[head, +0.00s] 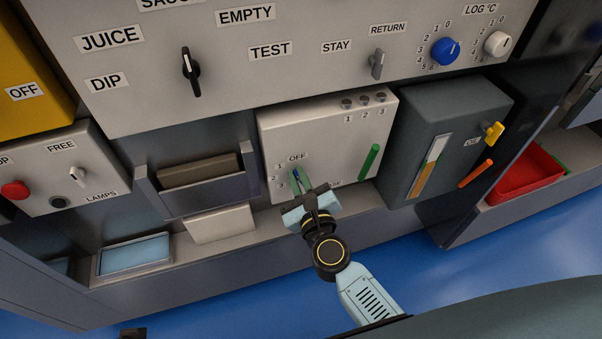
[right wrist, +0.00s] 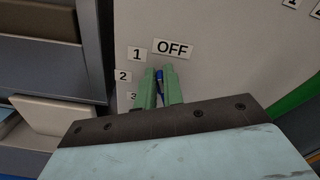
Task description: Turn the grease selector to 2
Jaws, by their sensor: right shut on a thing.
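The selector is a small blue knob (head: 297,174) low on the front of a white box (head: 325,125). The labels OFF, 1, 2 and 3 stand around its upper and left sides. A name label at its lower right is mostly hidden by my gripper. My right gripper (head: 299,178) is shut on the knob, its two green fingers on either side. In the right wrist view the blue knob (right wrist: 159,76) shows between the fingertips (right wrist: 158,84), its visible end toward OFF; the rest is hidden. My left gripper is not seen.
A green handle (head: 369,162) stands on the same box, right of my gripper. A dark grey box (head: 450,130) with a yellow knob (head: 493,132) is farther right. A grey holder (head: 205,195) stands left. A panel (head: 300,50) with several knobs is above.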

